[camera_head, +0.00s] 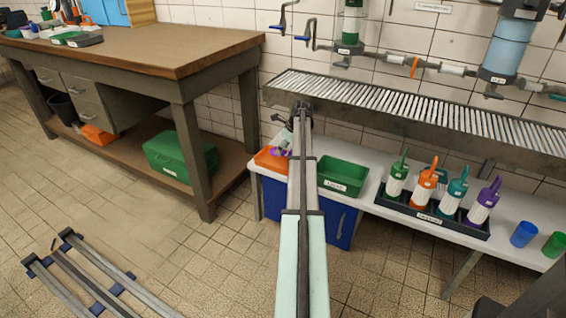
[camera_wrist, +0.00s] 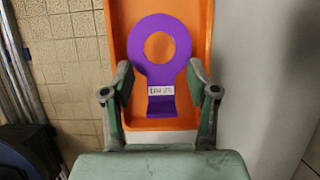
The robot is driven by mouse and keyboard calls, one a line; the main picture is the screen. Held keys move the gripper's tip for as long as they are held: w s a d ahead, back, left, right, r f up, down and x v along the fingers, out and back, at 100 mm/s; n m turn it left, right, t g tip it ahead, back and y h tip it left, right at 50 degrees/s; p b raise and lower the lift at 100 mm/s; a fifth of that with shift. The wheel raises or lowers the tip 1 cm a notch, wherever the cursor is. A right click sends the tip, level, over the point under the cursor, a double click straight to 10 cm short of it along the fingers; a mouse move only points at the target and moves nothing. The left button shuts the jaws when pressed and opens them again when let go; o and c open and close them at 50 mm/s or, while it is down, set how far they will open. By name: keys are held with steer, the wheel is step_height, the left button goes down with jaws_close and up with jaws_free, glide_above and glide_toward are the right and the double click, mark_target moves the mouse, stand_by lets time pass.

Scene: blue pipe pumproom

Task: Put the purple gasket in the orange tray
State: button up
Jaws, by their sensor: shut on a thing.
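The purple gasket (camera_wrist: 146,35) is a flat ring with a short stem, a white label and a bent foot. My gripper (camera_wrist: 160,82) is shut on it at the stem, in the wrist view. The orange tray (camera_wrist: 205,20) lies behind the gasket, which falls within its outline; I cannot tell whether the gasket touches the tray floor. In the head view the tray (camera_head: 268,158) stands at the left end of the white bench, and a bit of purple gasket (camera_head: 284,153) shows over it. My arm hides the tray's right part and most of my gripper.
A green tray (camera_head: 342,177) stands right of the orange one. Further right a black rack (camera_head: 432,218) holds several coloured bottles, beside blue (camera_head: 523,234) and green cups. A slatted metal shelf (camera_head: 420,105) runs along the wall above the bench. A wooden workbench (camera_head: 150,48) stands left.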

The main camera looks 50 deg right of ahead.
mark_target(283, 164)
steer(key=shift+f+b, duration=0.8)
steer(key=shift+f, duration=2.15)
steer(key=o, duration=1.1)
steer(key=shift+c, duration=0.2)
steer(key=p+v, duration=0.4)
steer(key=v, duration=0.8)
